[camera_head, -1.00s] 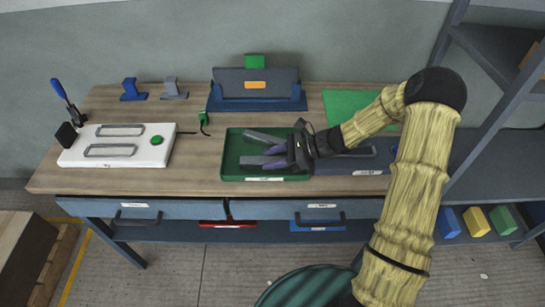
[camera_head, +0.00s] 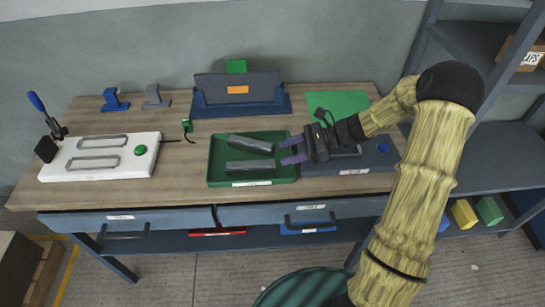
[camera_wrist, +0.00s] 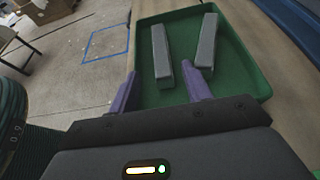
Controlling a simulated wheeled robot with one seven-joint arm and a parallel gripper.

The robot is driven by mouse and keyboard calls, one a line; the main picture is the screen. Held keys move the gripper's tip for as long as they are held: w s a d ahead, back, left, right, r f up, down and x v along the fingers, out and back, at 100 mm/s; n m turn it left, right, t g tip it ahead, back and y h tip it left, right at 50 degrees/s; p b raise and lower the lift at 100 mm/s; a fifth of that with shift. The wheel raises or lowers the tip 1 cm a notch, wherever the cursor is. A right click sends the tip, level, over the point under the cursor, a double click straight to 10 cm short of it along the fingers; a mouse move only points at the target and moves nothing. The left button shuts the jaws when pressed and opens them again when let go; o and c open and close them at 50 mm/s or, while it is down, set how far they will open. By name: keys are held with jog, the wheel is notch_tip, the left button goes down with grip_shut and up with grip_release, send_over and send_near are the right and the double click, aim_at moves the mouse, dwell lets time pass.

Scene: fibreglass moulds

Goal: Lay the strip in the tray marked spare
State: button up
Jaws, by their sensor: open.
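A green tray (camera_head: 215,180) on the bench holds two grey strips, a far strip (camera_head: 250,143) and a near strip (camera_head: 250,167). They lie apart on its floor. The tray bears a white label on its front wall, too small to read. My gripper (camera_head: 285,152) is at the tray's right edge, its purple fingers open and pointing left toward the strips. In the wrist view, the tray (camera_wrist: 236,60) shows with both strips, one at left (camera_wrist: 161,55) and one at right (camera_wrist: 207,42). My open fingers (camera_wrist: 160,75) hold nothing.
A blue-grey fixture (camera_head: 383,160) with a blue button stands right of the tray, partly under my gripper. A white fixture (camera_head: 120,165) with two grey loops stands at left. A dark blue rack (camera_head: 240,108) stands behind the tray. A green mat (camera_head: 345,102) lies behind my gripper.

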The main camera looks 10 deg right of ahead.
jog(key=shift+v, duration=1.2)
jog(key=s+n+h, duration=0.1)
jog(key=s+a+n+g+h, duration=0.1)
jog(key=s, duration=0.1)
jog(key=s+f+n+h, duration=0.1)
jog(key=shift+s+a+n+g, duration=0.3)
jog(key=shift+s+a, duration=0.05)
jog(key=s+d+r+n+t+h, duration=0.1)
jog(key=s+r+n+t+h, duration=0.1)
jog(key=s+n+h, duration=0.3)
jog(key=s+d+r+n+t+h, duration=0.1)
jog(key=s+d+r+n+h, duration=0.1)
jog(key=s+n+h, duration=0.3)
jog(key=s+n, duration=0.2)
jog(key=n, duration=0.2)
jog(key=shift+s+d+n+t, duration=0.2)
jog(key=shift+d+n+t, duration=0.1)
jog(key=shift+n+t, duration=0.1)
